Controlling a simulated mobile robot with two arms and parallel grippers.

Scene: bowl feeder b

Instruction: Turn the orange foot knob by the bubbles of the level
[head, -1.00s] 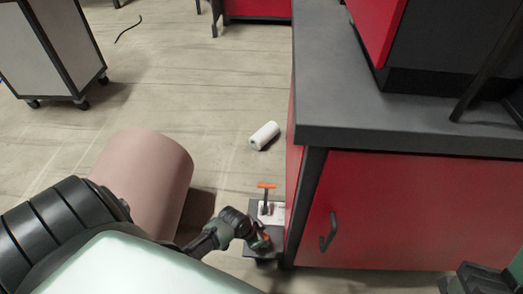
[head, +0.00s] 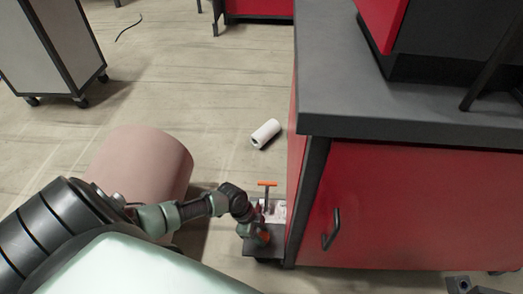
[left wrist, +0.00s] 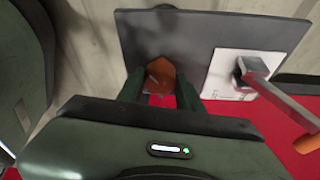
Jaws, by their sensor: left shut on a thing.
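The orange foot knob (left wrist: 160,74) is a faceted cap at the edge of a dark plate (left wrist: 140,38). In the left wrist view it sits between the two fingers of my left gripper (left wrist: 159,88), which is shut on it. In the head view the left gripper (head: 257,231) reaches down to the knob (head: 264,237) beside the bench's lower left corner. A white card or plate (left wrist: 222,72) lies on the dark plate, with a grey post and an orange-ended bar (left wrist: 285,103) over it. I cannot make out the level's bubbles.
The red bench (head: 400,210) with a dark top stands close to the right of the left gripper. A pink cylinder (head: 150,160) stands left behind the arm. A white roll (head: 265,133) lies on the floor beyond. A dark part, perhaps my right gripper (head: 466,285), shows at the lower right edge.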

